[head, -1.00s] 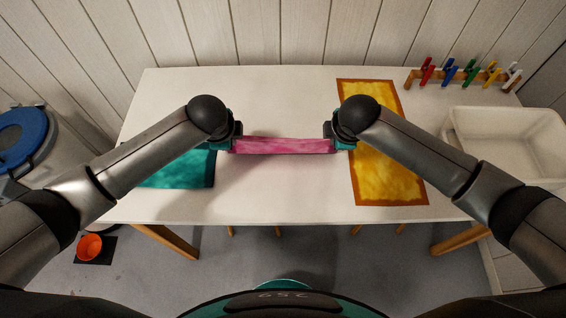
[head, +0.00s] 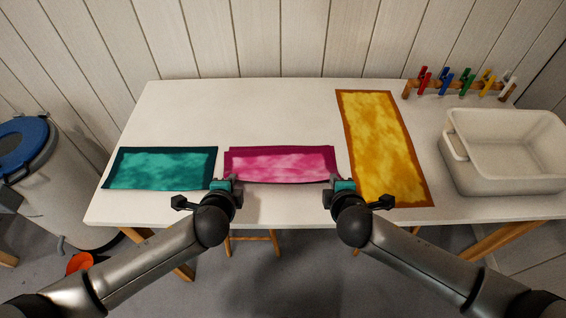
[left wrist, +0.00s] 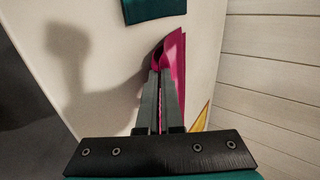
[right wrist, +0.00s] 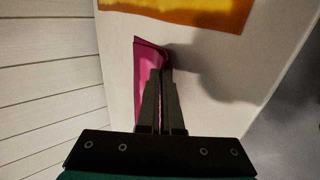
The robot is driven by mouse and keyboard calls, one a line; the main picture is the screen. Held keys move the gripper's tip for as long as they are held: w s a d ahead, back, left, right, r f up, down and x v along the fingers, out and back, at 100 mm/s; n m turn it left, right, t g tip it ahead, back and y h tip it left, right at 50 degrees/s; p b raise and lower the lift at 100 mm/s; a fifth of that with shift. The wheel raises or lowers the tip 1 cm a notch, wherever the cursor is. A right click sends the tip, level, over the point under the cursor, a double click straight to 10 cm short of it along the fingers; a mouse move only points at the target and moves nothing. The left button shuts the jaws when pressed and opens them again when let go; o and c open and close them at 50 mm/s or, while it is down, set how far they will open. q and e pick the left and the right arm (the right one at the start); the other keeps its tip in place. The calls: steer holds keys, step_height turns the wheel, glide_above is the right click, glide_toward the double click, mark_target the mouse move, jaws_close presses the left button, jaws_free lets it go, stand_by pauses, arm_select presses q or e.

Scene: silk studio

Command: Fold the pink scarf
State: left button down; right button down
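The pink scarf (head: 280,165) lies in the middle of the table as a short rectangle, with a darker magenta band along its far edge. It looks doubled over. My left gripper (head: 229,181) is at its near left corner, and its fingers are closed with pink cloth between them in the left wrist view (left wrist: 160,100). My right gripper (head: 334,182) is at the near right corner. In the right wrist view, its fingers (right wrist: 163,90) are close together on the cloth's edge. Whether the near edge touches the table is hard to tell.
A teal scarf (head: 160,169) lies just left of the pink one, and a yellow scarf (head: 383,148) with an orange border lies to the right. A white bin (head: 505,175) and a rack with coloured clips (head: 458,88) are at the right. The table behind the pink scarf is clear.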

arm_select(q)
steer(key=shift+s+f, duration=0.2)
arm_select(e)
steer(key=shift+s+f, duration=0.2)
arm_select(q)
steer(key=c, duration=0.7)
jaws_free()
steer(key=shift+c, duration=0.2)
arm_select(e)
steer(key=c, duration=0.7)
jaws_free()
steer(key=shift+c, duration=0.2)
arm_select(q)
steer(key=s+r, duration=0.2)
steer(key=r, duration=0.1)
steer(key=s+r, duration=0.2)
steer(key=r, duration=0.1)
steer(key=s+r, duration=0.2)
steer(key=r, duration=0.1)
arm_select(e)
steer(key=s+r, duration=0.2)
steer(key=r, duration=0.1)
steer(key=s+r, duration=0.2)
steer(key=r, duration=0.1)
steer(key=s+r, duration=0.2)
steer(key=r, duration=0.1)
